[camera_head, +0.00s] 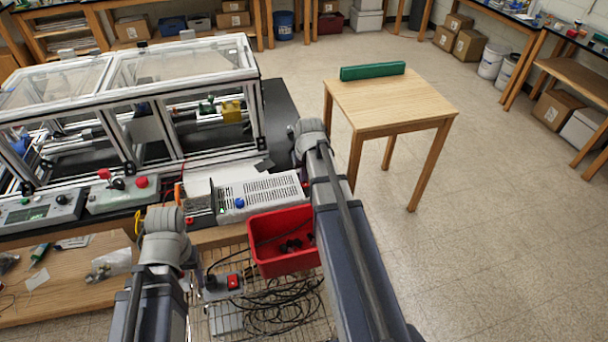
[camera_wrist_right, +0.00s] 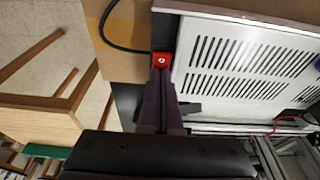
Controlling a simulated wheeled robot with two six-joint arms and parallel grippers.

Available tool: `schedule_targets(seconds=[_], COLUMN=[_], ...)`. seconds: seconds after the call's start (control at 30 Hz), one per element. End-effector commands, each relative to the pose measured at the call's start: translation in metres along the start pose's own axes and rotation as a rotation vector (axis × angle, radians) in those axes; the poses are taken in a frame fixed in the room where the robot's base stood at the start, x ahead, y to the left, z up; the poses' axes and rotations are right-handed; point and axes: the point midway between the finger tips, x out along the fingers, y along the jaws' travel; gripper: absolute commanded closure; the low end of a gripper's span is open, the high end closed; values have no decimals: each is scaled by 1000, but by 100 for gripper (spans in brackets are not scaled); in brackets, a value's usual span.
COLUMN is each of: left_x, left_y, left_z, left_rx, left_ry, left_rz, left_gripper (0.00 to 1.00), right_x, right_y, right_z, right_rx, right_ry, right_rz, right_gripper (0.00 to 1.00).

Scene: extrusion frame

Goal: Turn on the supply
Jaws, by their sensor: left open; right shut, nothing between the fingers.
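The supply looks to be the long white vented box (camera_head: 262,195) on the bench edge, with a blue knob and a small green spot at its left end. In the right wrist view its slotted top (camera_wrist_right: 245,60) fills the upper right. A red block (camera_wrist_right: 161,60) with a round metallic centre sits at its end. My right gripper (camera_wrist_right: 163,76) is shut and empty, its tips at or just short of the red block; I cannot tell whether they touch. In the head view my right arm hides this gripper.
A red bin (camera_head: 282,262) with dark pieces stands below the supply, beside coiled black cables (camera_head: 285,305) and a grey box with a red switch (camera_head: 233,282). A framed enclosure (camera_head: 130,110) stands behind. A wooden table (camera_head: 390,98) holds a green box. Floor at right is clear.

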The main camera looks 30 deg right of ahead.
Motion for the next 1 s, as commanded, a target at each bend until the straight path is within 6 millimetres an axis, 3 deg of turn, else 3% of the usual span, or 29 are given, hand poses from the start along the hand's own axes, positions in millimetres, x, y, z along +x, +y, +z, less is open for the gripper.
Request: schedule_targets(seconds=[0.2, 0.67, 1.0], left_x=[-1, -4, -33], left_y=[0, 0, -3], left_z=[0, 0, 2], left_rx=[0, 0, 0], left_ry=[0, 0, 0], left_rz=[0, 0, 0], left_gripper=[36, 36, 36], right_x=[-4, -7, -37], right_y=[0, 0, -5], right_z=[12, 12, 11], right_rx=[0, 0, -1], right_ry=[-5, -3, -3], right_rz=[0, 0, 0], right_gripper=[100, 100, 100])
